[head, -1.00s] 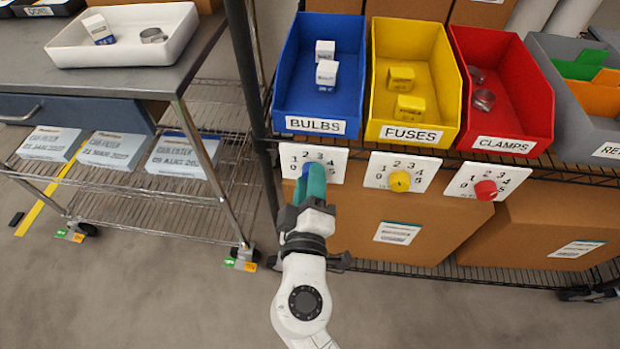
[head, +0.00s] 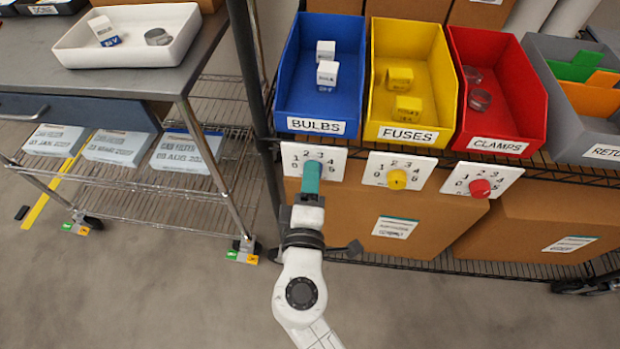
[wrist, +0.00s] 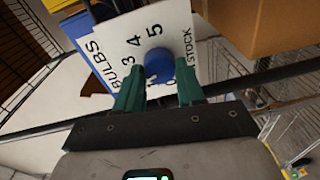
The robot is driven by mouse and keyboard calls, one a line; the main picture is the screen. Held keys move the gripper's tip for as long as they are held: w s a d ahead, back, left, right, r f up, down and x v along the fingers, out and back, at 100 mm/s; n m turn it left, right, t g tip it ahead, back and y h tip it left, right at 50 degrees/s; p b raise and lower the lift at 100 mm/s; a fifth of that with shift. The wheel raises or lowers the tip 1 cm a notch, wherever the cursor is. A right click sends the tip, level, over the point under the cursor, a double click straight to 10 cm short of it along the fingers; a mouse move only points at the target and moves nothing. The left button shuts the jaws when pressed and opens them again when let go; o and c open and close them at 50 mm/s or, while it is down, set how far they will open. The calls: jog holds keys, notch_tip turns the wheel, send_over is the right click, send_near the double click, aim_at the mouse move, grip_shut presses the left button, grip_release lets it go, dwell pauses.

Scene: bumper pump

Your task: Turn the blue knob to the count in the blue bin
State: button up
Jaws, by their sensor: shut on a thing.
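The blue bin (head: 291,98), labelled BULBS, holds two small white-and-blue boxes (head: 326,50) (head: 327,73). Below it is a white dial plate (head: 333,162) with numbers around its knob. The blue knob (wrist: 158,63) shows between my teal fingertips in the wrist view. In the head view my fingers hide it. My gripper (head: 311,178) is at the plate and shut on the blue knob; it also shows in the wrist view (wrist: 160,86). In the wrist view 3, 4 and 5 are readable on the plate; I cannot tell which number the knob points to.
The yellow FUSES bin (head: 378,110) and red CLAMPS bin (head: 528,105) stand to the right, with a yellow knob (head: 397,179) and a red knob (head: 480,188) below. Cardboard boxes (head: 440,220) fill the lower shelf. A cart (head: 195,60) stands left. The floor in front is clear.

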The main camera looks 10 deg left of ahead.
jog(key=shift+f, duration=0.1)
jog(key=o, duration=1)
jog(key=shift+o, duration=0.2)
jog(key=shift+s, duration=0.1)
jog(key=s, duration=1)
jog(key=shift+s+r, duration=0.3)
jog(key=shift+s, duration=0.05)
jog(key=shift+d, duration=0.15)
